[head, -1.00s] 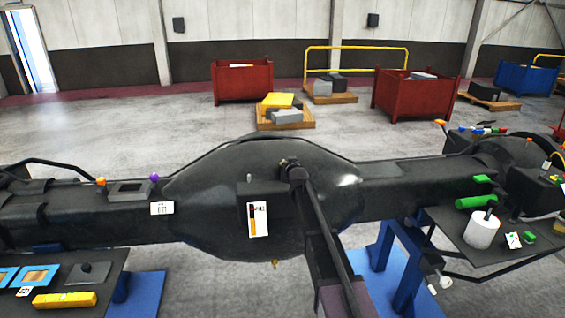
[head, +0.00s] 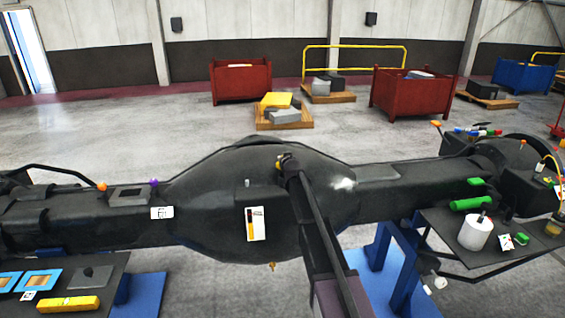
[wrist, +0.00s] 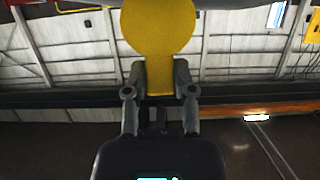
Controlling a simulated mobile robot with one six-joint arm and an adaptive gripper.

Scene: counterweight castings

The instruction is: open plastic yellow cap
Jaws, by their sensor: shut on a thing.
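The yellow plastic cap (wrist: 158,30) fills the top middle of the wrist view as a flat round disc with a narrower tab below. My gripper (wrist: 160,78) is shut on that tab, one finger on each side. In the head view my gripper (head: 284,163) is small and dark at the upper front of the large black axle housing (head: 215,185). I cannot tell from these views whether the cap touches the housing.
A white label (head: 255,224) is on the housing, left of my arm. A shelf with a white cylinder (head: 475,233) stands at right. A yellow block (head: 68,304) lies on the lower left shelf. Red bins (head: 240,82) and pallets stand on the open floor behind.

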